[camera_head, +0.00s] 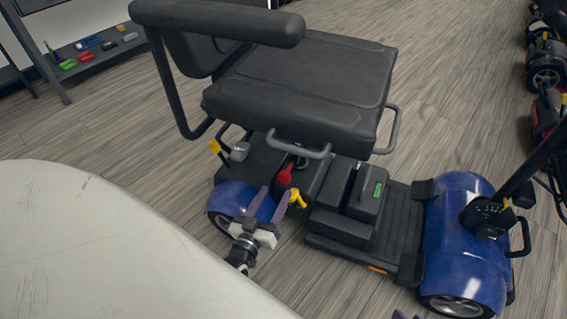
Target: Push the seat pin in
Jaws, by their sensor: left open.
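A scooter with a black seat (305,85) and blue body (462,245) stands ahead of me. Under the seat are a yellow T-shaped piece (298,199) and a red lever (285,175). I cannot tell for sure which is the seat pin, or how far in it sits. My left gripper (276,191) is open and empty, its fingers pointing at the scooter's underseat area. Its right finger is close beside the yellow piece; contact is unclear. Only purple tips of my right gripper (405,315) show at the bottom edge.
The seat's grey side rails (299,147) and black armrest (218,22) overhang this area. A black battery box (365,192) sits right of the yellow piece. More scooters (546,62) line the right edge. A shelf (100,52) with small coloured items stands at upper left.

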